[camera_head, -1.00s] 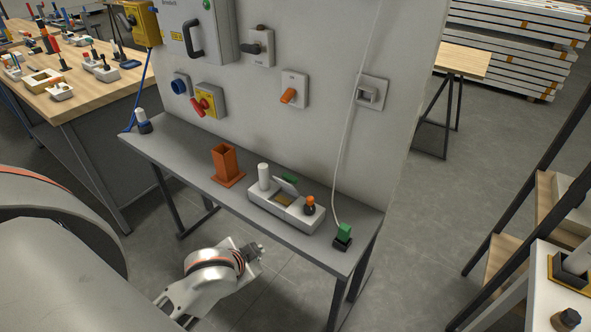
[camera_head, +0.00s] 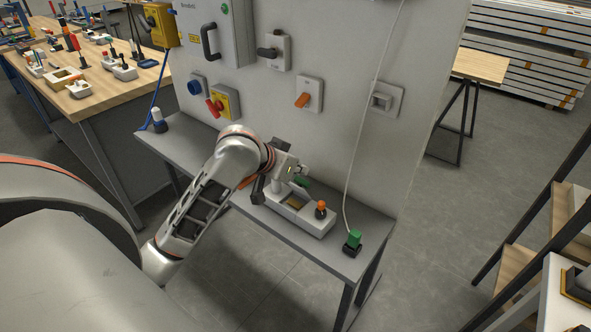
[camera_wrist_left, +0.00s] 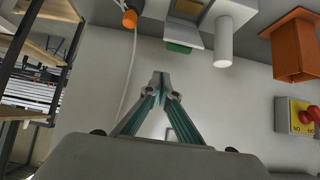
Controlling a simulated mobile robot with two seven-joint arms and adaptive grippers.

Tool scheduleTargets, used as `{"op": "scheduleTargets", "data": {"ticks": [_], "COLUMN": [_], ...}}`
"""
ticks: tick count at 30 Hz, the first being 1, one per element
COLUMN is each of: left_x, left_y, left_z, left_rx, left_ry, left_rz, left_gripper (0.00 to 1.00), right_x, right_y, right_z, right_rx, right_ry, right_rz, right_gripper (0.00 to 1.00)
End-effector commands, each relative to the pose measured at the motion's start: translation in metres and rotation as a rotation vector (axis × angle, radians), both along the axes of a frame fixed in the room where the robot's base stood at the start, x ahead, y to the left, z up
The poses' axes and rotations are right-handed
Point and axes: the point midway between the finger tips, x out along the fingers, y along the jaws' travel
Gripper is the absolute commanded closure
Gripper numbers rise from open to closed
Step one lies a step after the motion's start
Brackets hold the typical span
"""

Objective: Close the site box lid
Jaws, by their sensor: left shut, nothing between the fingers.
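The light grey site box (camera_head: 316,221) stands on the grey bench below the upright panel. Its lid (camera_wrist_left: 186,31) is tilted up in the left wrist view, with a green tab (camera_wrist_left: 178,48) on its edge. In the head view the green tab (camera_head: 302,182) shows just below my left gripper (camera_head: 302,171), and the gripper hides most of the lid. In the left wrist view my left gripper (camera_wrist_left: 161,84) has its fingertips together, empty, and a gap shows between them and the green tab. My right gripper is not in view.
A white cylinder (camera_wrist_left: 223,42) stands beside the lid, and an orange-topped knob (camera_head: 320,209) is at the box's right end. A green plug with a white cable (camera_head: 353,241) is at the bench's right end. An orange holder (camera_wrist_left: 293,48) stands left of the box, mostly hidden by my arm.

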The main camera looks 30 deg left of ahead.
Motion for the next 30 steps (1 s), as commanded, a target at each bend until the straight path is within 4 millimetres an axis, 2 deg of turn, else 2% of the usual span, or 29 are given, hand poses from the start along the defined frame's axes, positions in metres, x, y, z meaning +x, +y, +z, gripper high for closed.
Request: {"op": "scheduleTargets", "data": {"ticks": [9, 18, 30], "left_x": [0.042, 0.013, 0.007], "left_y": [-0.005, -0.002, -0.001], "left_z": [-0.039, -0.055, -0.057], "left_rx": [0.0, 0.001, 0.001], "left_ry": [0.002, 0.001, 0.0], "left_rz": [-0.001, -0.002, -0.001], "left_gripper": [1.0, 1.0, 1.0], "right_x": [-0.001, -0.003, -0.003], "right_y": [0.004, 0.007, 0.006], "right_z": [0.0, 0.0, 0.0], "right_rx": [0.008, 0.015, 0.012], "right_ry": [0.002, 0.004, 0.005], "right_rz": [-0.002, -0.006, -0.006], "right_gripper": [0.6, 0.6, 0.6]}}
